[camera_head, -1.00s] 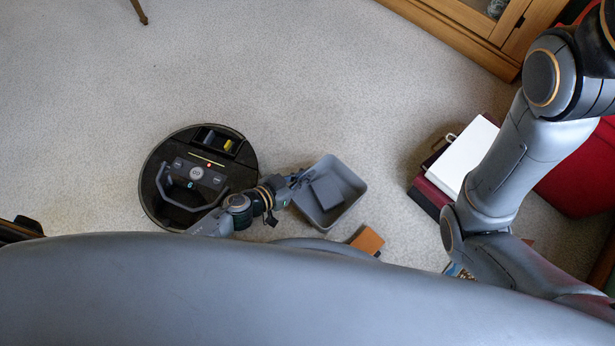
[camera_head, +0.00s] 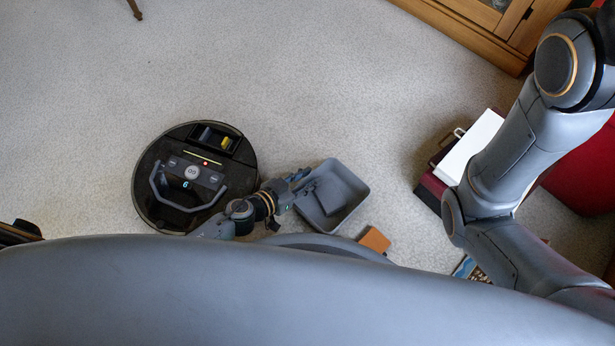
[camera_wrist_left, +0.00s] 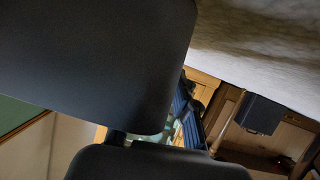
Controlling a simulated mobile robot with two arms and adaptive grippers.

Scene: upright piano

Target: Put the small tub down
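The small grey tub (camera_head: 352,211) is an open rectangular container, seen from above right of the picture's middle. My left gripper (camera_head: 297,180) is at its upper left wall and appears shut on it. The tub's open top faces up, and a darker patch shows inside. I cannot tell whether its base touches the carpet. In the left wrist view two large dark rounded shapes fill the near left and bottom; the tub cannot be made out clearly. My right arm comes down at the right, but its gripper is out of view.
Pale carpet (camera_head: 290,80) is free above the tub. An orange block (camera_head: 374,239) lies close to its lower right. A white book or box (camera_head: 470,147) on a dark red one lies further right, near a red thing (camera_head: 583,170). A wooden cabinet (camera_head: 480,40) stands at upper right.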

